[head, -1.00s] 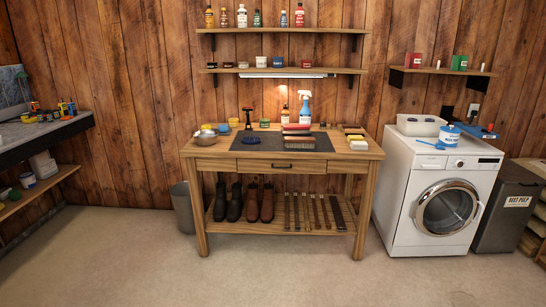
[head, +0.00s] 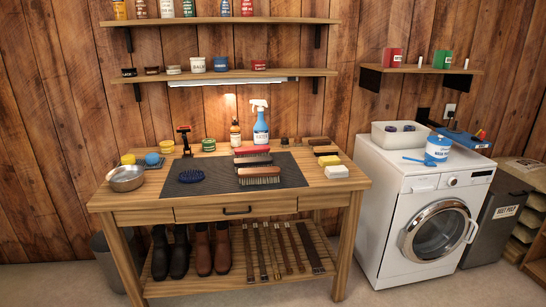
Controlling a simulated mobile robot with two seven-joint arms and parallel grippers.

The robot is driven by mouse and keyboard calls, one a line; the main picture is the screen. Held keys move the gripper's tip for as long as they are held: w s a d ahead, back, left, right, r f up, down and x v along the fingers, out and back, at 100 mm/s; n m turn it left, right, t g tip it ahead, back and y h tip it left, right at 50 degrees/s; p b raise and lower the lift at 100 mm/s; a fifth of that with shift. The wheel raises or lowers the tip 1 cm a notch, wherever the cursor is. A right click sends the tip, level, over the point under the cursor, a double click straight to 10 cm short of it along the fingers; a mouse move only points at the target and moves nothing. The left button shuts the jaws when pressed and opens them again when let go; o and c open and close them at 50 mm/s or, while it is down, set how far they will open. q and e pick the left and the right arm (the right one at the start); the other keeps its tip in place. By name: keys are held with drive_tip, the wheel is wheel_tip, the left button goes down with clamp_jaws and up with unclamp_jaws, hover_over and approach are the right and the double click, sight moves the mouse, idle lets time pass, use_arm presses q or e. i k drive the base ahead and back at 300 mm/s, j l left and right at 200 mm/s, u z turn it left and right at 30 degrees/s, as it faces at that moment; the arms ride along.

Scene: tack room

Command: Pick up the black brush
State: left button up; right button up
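A dark, oval, bristly brush (head: 191,176), black to navy, lies on the left part of the dark mat (head: 214,163) on the wooden workbench (head: 330,187). Neither of my grippers shows in the head view.
A metal bowl (head: 126,178), sponges, tins, a blue-white spray bottle (head: 260,122) and blocks stand around the mat. A washing machine (head: 425,215) stands at the right. Floor in front is clear.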

sight(267, 162)
drive_tip(key=i+j+z, duration=0.15)
drive_tip(key=i+z, duration=0.2)
drive_tip(key=i+j+z, duration=0.2)
drive_tip(key=z, duration=0.15)
drive_tip(key=i+j+z, duration=0.35)
